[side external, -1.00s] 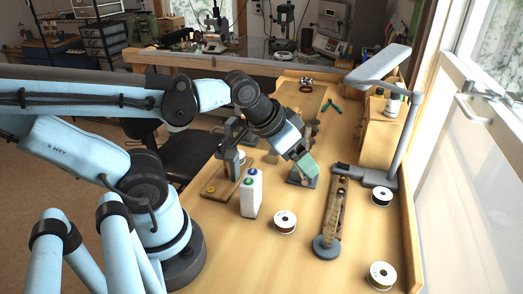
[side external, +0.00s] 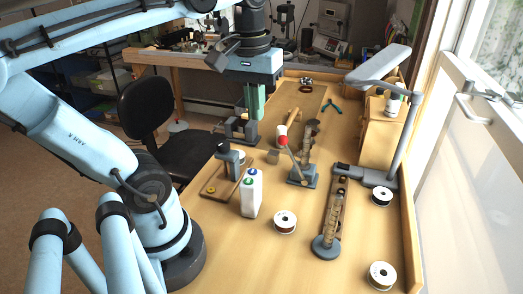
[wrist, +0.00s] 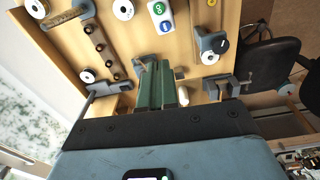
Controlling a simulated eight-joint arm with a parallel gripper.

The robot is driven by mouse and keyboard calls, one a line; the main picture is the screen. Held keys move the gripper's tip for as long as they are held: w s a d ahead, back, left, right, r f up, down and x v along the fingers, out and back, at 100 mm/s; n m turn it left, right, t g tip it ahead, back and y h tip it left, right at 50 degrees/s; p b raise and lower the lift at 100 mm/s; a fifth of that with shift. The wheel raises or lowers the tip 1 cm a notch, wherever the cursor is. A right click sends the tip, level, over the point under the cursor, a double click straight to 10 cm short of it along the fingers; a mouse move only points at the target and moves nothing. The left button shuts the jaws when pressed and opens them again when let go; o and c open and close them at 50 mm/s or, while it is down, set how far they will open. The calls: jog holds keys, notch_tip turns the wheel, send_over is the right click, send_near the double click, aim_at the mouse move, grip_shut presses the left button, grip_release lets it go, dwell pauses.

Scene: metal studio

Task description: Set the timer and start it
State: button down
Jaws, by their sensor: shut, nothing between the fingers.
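My gripper (side external: 258,116) points down above the far middle of the bench, its green fingers closed and empty. The fingers also show in the wrist view (wrist: 156,64). A white upright block with a blue and a green round button on top (side external: 251,193) stands on the bench, apart from my gripper. It also shows at the top of the wrist view (wrist: 161,18). A wooden board with a grey stand and a yellow knob (side external: 211,189) lies left of the block. I cannot tell for sure which of these is the timer; no readout or dial marks are legible.
A grey-based lever device (side external: 303,176) with a red and white handle stands on the bench. The bench front is mostly clear.

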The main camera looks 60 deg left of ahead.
aim_at(251, 171)
jog(key=shift+s+a+r+n+g, duration=0.2)
jog(key=shift+s+r+n+g, duration=0.25)
jog(key=shift+r, duration=0.2)
notch_tip(251, 171, down, 14)
jog(key=shift+f, duration=0.1)
dwell(0.6)
jog(key=shift+f, duration=0.85)
jog(key=shift+r, duration=0.1)
notch_tip(251, 171, up, 9)
jog(key=shift+w, duration=0.15)
dwell(0.5)
